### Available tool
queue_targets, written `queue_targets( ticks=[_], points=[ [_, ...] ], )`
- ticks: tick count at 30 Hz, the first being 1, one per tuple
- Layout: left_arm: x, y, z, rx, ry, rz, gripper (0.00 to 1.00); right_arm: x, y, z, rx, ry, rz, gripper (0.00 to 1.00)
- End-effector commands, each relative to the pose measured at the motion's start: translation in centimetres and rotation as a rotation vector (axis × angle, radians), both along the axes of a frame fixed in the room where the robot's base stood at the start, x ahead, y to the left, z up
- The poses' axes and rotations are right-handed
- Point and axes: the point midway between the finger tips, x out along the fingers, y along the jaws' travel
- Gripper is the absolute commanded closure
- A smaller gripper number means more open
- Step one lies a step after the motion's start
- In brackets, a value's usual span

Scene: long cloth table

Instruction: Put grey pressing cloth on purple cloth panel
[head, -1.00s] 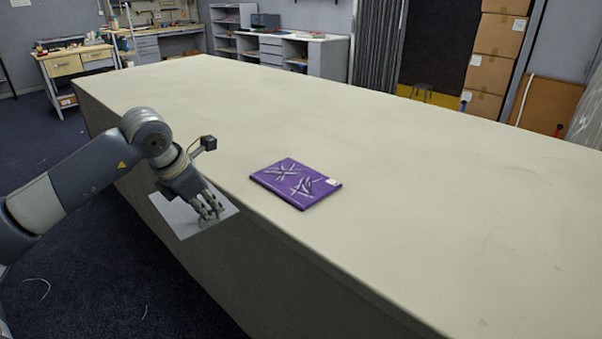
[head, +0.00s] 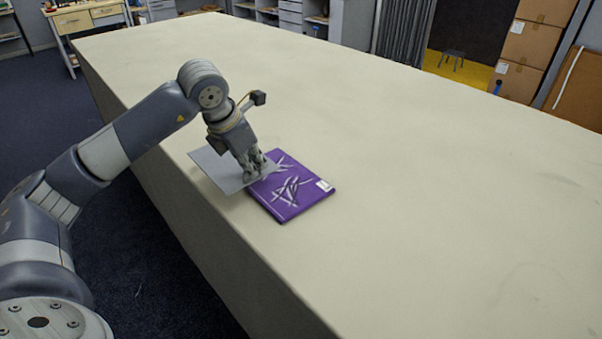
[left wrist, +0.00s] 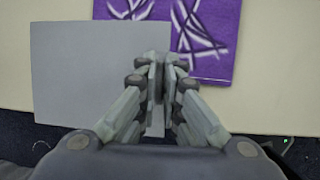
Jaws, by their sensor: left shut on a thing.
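The grey pressing cloth (head: 219,172) is a flat grey sheet held at its right part by my left gripper (head: 257,173), which is shut on it. The cloth extends left from the fingers, over the near table edge. The purple cloth panel (head: 296,199) lies flat on the table, with white line marks and a small white label at its right corner. The gripper and the cloth's right end overlap the panel's left part in the head view. In the left wrist view the cloth (left wrist: 85,70) is left of the fingers (left wrist: 163,75) and covers part of the panel (left wrist: 215,50). My right gripper is not in view.
The long cream table (head: 430,200) is bare around the panel, with much free room to the right and behind. Its near edge runs just left of the panel. Cardboard boxes (head: 525,50) and a small stool (head: 453,57) stand beyond the far side.

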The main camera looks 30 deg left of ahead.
Motion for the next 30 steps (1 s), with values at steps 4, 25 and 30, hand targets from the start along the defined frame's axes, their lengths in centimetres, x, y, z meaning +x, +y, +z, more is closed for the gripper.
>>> queue_targets(
  ticks=[4, 25, 30],
  points=[
    [1.5, -3.5, 0.1, -0.004, -0.002, -0.007, 1.0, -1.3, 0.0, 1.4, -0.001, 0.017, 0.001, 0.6],
    [4.7, -10.4, -2.9, 0.0, 0.004, 0.0, 1.0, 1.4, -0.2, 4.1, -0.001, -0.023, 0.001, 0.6],
    [4.8, -10.4, -4.5, 0.0, -0.001, 0.0, 1.0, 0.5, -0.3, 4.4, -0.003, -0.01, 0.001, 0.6]
  ],
)
